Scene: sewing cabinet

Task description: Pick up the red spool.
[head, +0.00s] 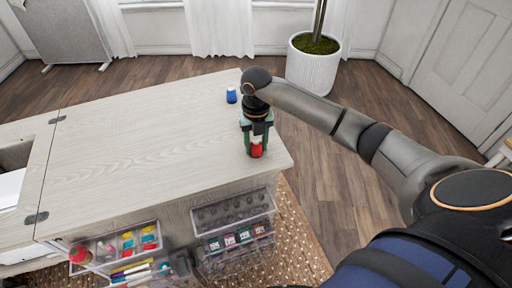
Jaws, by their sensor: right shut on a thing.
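The red spool (256,151) is near the right front corner of the pale wooden cabinet top (150,130). My right gripper (257,146) points down over it, with its green fingers on either side, shut on the spool. I cannot tell whether the spool touches the top or is lifted slightly. My left gripper is not in view.
A blue spool (231,96) stands near the back edge. Clear bins with colourful supplies (128,243) and a rack of small bottles (236,236) hang on the front. A white planter (312,66) stands behind. The middle of the top is clear.

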